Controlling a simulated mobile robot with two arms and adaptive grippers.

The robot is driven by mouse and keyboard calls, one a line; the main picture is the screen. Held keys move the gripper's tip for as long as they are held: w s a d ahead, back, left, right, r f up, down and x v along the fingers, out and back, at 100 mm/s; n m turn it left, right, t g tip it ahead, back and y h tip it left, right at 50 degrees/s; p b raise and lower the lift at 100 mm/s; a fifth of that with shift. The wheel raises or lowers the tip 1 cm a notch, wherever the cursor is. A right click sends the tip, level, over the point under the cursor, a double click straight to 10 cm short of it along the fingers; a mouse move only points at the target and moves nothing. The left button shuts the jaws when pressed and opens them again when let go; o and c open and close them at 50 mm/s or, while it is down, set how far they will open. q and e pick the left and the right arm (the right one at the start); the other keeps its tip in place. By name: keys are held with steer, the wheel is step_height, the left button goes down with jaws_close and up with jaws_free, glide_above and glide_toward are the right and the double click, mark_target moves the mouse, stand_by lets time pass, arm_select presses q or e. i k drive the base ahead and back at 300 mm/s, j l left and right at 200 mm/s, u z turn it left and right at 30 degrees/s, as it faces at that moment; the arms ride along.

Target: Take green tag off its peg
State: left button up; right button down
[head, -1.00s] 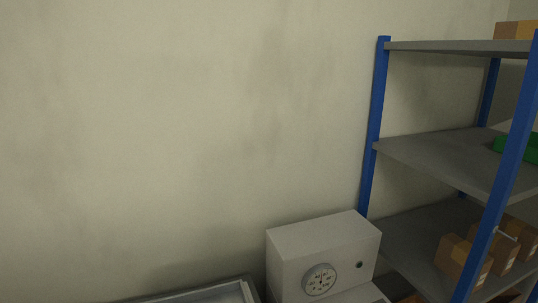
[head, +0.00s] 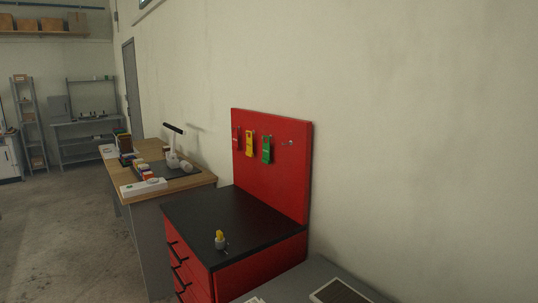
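A green tag (head: 266,150) hangs on the red upright board (head: 290,189) in the head view, the rightmost of three tags. A yellow tag (head: 250,144) hangs just left of it. A red tag (head: 236,139), hard to tell from the board, hangs at the far left. A small peg or hook (head: 287,143) shows to the right of the green tag with no tag on it. The pegs behind the tags are too small to make out. Neither gripper is in view.
The board stands behind a red cabinet with a black top (head: 232,217). A small grey and yellow object (head: 220,240) stands near its front edge. A wooden bench (head: 200,183) with several items is to the left. A grey surface (head: 300,279) is at the front. Open floor (head: 60,230) lies left.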

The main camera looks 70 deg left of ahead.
mark_target(266, 147)
steer(key=u, duration=2.25)
steer(key=j+z, duration=0.15)
steer(key=z, duration=0.25)
steer(key=j+z, duration=0.2)
steer(key=z, duration=0.15)
steer(key=j+z, duration=0.2)
steer(key=z, duration=0.2)
